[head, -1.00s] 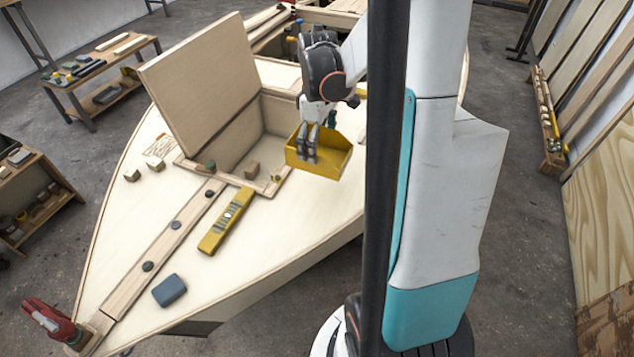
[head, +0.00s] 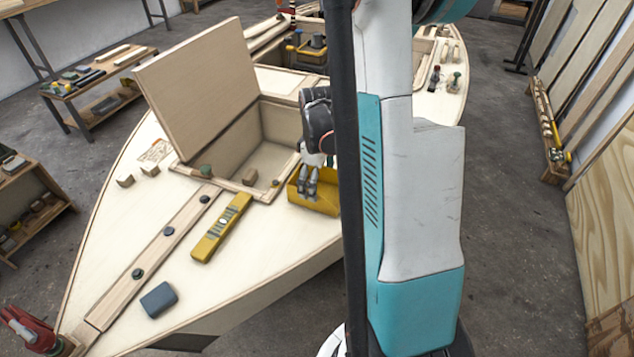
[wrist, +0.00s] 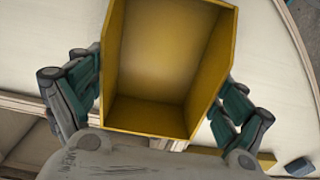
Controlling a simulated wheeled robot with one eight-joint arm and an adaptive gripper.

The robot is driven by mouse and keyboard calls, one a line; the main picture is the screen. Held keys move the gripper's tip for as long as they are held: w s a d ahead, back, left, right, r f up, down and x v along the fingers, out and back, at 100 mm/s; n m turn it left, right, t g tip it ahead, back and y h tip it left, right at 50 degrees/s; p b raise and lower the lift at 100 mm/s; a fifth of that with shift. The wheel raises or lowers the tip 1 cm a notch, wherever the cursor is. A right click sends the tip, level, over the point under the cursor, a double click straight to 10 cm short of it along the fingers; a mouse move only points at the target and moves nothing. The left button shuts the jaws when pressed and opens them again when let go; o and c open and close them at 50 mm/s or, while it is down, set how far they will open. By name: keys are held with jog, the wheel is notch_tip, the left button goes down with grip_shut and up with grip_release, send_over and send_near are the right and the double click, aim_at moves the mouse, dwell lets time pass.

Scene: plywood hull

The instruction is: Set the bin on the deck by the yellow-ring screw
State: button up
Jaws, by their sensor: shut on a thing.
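The yellow bin (head: 322,203) is at the right side of the hull's pale deck (head: 250,250), right of the open hatch. My column hides its right end. My gripper (head: 308,184) is shut on the bin. In the wrist view the open, empty bin (wrist: 165,60) sits upright between the two fingers of my gripper (wrist: 165,95). I cannot tell whether its base touches the deck. A tiny yellowish piece (head: 275,183) by the hatch's near right corner may be the yellow-ring screw, but it is too small to be sure.
The hatch lid (head: 195,85) stands raised behind the hatch opening. A yellow level (head: 222,228), a blue block (head: 158,300) and a plank with dark knobs (head: 150,260) are on the foredeck. Deck between level and bin is clear.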

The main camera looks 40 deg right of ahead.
jog(key=shift+f, duration=0.15)
jog(key=o, duration=0.8)
notch_tip(320, 180, up, 12)
jog(key=p, duration=0.4)
jog(key=shift+r, duration=0.25)
jog(key=shift+a, duration=0.1)
